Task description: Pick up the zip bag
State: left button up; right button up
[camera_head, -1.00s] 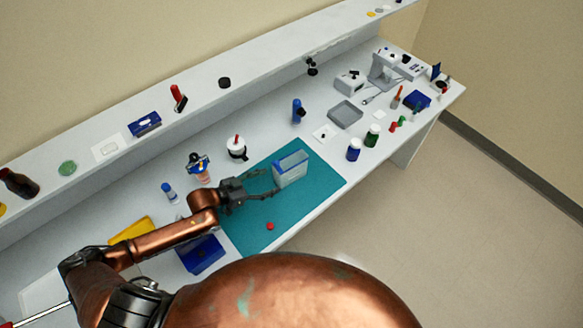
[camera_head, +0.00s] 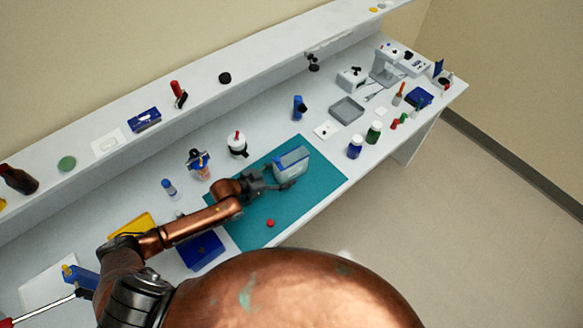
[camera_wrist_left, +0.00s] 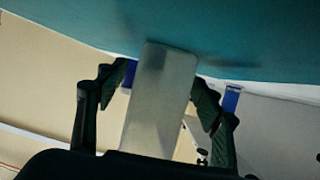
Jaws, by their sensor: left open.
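The zip bag (camera_head: 291,165) is a pale, translucent upright bag with a blue top edge. It stands on the teal mat (camera_head: 323,181) in the head view. My left gripper (camera_head: 280,178) is open, its fingers reaching to the bag's near left end. In the left wrist view the bag (camera_wrist_left: 160,100) lies between the two open fingers, with small gaps seeming to show at its sides. Whether a finger touches it I cannot tell. My right gripper is not in view.
A small red item (camera_head: 270,223) lies on the mat near the front edge. A blue tray (camera_head: 201,250) sits left of the mat.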

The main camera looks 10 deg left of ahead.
pick_arm(q)
jog(key=shift+c, duration=0.4)
jog(key=c, duration=1.2)
jog(key=shift+o, duration=0.2)
jog(key=shift+r, duration=0.1)
